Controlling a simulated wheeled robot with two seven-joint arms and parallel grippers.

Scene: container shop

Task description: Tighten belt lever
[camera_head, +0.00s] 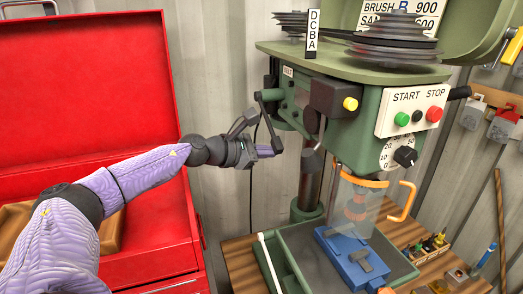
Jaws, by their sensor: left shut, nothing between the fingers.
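The green drill press (336,124) stands at the right of centre. A dark lever (265,112) hangs from the left side of its head, its lower end close to my left gripper; I take it for the belt lever. My left gripper (272,150) is shut with nothing held, at the lower end of this lever. I cannot tell whether it touches the lever. Stepped belt pulleys (391,44) sit on top of the head, under a raised green cover (455,28).
An open red toolbox (85,95) fills the left. A blue vise (352,258) sits in a green tray (290,262) on the wooden bench (238,262). A clear guard (356,206) with an orange handle (405,200) surrounds the spindle. Tools hang on the right wall.

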